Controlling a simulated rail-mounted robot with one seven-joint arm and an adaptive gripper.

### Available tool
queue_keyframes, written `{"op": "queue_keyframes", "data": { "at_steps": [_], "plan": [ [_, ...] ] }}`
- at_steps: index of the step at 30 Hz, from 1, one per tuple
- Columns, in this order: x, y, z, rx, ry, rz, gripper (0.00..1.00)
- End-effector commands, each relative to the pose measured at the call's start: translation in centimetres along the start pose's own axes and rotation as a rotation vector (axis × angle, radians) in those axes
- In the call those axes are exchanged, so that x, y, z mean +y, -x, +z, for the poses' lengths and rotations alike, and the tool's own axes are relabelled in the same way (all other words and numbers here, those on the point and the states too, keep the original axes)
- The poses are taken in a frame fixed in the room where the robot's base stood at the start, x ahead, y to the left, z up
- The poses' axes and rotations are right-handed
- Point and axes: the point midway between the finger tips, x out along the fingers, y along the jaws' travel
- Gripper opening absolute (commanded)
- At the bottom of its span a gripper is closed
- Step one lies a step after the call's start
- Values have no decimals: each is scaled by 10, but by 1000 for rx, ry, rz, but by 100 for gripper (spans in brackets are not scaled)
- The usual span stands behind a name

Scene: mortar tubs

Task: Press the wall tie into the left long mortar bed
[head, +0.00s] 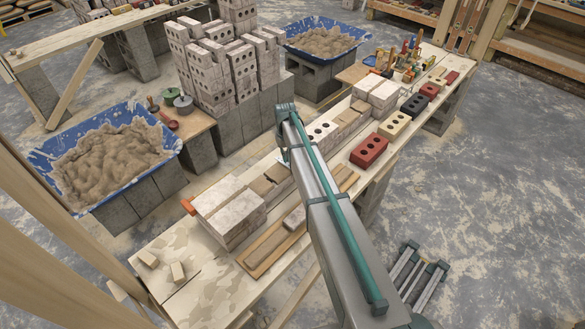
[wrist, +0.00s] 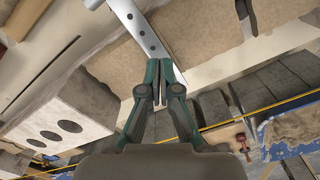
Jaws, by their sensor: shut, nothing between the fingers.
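My gripper (wrist: 162,82) is shut and empty in the wrist view, its fingertips close together. The wall tie, a grey metal strip with a row of holes (wrist: 142,24), lies just beyond the fingertips, its near end beside them; I cannot tell whether they touch. The tie rests on or over a broad tan mortar bed (wrist: 205,42). How deep it sits in the mortar is not clear. A brown mortar strip (head: 262,185) shows between bricks left of the arm.
A white-grey brick with holes (wrist: 62,125) stands left of the gripper. On the bench are whitish bricks (head: 228,207), a red brick (head: 369,150) and a cream brick (head: 394,126). Blue mortar tubs (head: 163,128) stand behind. The bench's near left end (head: 205,280) is mostly clear.

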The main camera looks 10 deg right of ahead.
Motion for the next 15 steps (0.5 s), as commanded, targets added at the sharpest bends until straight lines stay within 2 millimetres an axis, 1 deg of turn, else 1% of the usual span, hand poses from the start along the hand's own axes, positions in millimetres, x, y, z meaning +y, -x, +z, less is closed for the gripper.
{"op": "queue_keyframes", "data": {
  "at_steps": [8, 15],
  "plan": [
    [0, -1, 0, 0, 0, 0, 0],
    [0, -5, 0, 0, 0, 0, 0]
  ]
}}
